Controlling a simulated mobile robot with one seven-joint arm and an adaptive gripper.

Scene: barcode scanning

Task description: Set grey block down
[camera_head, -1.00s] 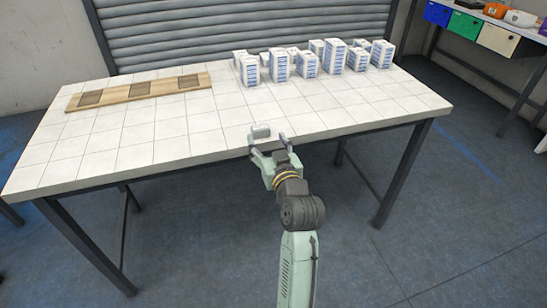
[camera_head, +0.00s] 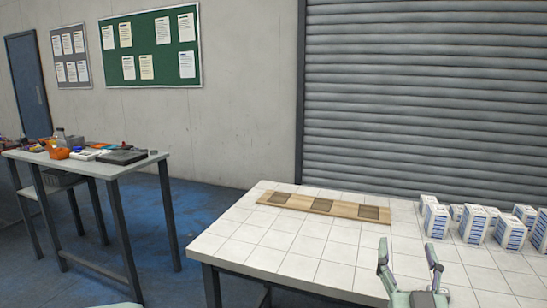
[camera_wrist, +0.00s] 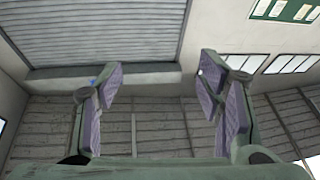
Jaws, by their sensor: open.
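My gripper (camera_head: 408,252) is open and raised above the front part of the white tiled table (camera_head: 270,257), its fingers pointing upward in the head view. In the wrist view the two purple-padded fingers of my gripper (camera_wrist: 158,82) stand wide apart with nothing between them. The grey block does not show in either current view. A wooden board (camera_head: 288,202) with three dark square patches lies along the back of the table, to the left of my gripper.
Several white and blue boxes (camera_head: 472,225) stand at the back right of the table. A shutter (camera_head: 420,90) rises behind it. A side table (camera_head: 100,165) with assorted items stands at the left. The tabletop between board and front edge is clear.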

